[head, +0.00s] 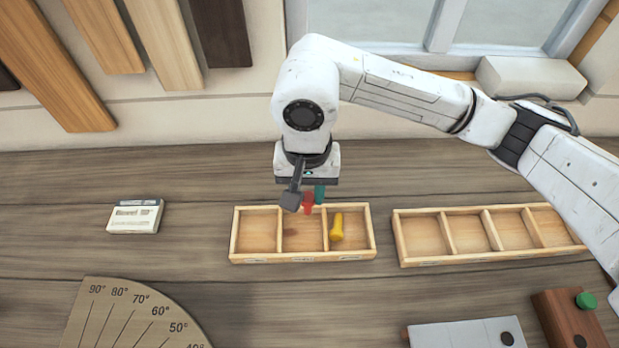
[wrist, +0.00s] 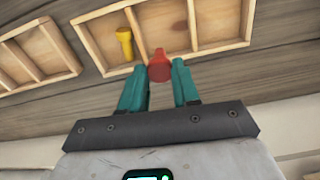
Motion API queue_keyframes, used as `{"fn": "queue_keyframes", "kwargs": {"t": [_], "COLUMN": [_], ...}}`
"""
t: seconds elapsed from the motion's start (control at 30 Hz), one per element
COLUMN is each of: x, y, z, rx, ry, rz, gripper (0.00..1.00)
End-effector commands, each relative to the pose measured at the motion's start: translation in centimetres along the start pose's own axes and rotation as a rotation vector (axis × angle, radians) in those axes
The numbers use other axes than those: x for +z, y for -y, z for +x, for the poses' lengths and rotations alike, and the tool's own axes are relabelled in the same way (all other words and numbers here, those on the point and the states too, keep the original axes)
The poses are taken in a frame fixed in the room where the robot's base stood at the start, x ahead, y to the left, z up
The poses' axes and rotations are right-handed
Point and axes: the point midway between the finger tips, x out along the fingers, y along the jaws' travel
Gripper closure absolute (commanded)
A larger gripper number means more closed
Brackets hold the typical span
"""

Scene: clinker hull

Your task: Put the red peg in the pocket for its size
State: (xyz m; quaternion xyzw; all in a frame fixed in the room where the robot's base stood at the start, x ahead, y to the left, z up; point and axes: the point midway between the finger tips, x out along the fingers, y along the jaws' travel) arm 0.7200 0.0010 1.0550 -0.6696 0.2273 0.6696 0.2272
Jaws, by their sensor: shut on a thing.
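My gripper (head: 310,198) is shut on the red peg (head: 308,204), which hangs over the back edge of the middle compartment of a wooden tray (head: 282,258). In the wrist view the red peg (wrist: 159,66) sits between the teal fingertips of my gripper (wrist: 160,74); its lower part is hidden. The yellow peg (head: 337,228) lies tilted in the tray's right compartment; it also shows in the wrist view (wrist: 125,43). The tray's left and middle compartments look empty. The labels on its front edge are too small to read.
A second divided tray (head: 480,257), empty, stands to the right. A small labelled box (head: 136,216) lies to the left. A protractor board (head: 130,320), a grey-white block (head: 465,334) and a brown block with a green knob (head: 570,318) lie in front.

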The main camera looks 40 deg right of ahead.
Motion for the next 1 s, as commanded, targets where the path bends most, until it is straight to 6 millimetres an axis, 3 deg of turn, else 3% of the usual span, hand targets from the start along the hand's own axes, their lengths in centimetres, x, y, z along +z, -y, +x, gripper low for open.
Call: {"fn": "queue_keyframes", "kwargs": {"t": [0.2, 0.57, 0.6, 0.87, 1.0], "x": [0.0, -0.1, -0.1, -0.1, -0.1], "y": [0.0, 0.0, 0.0, 0.0, 0.0], "z": [1.7, 2.1, 2.1, 2.0, 2.0], "rx": [-0.001, 0.000, 0.000, 0.000, 0.000], "ry": [0.001, 0.000, 0.000, 0.000, 0.000], "rz": [0.002, 0.001, 0.001, 0.000, 0.000], "gripper": [0.97, 0.97, 0.66, 0.42, 0.39]}}
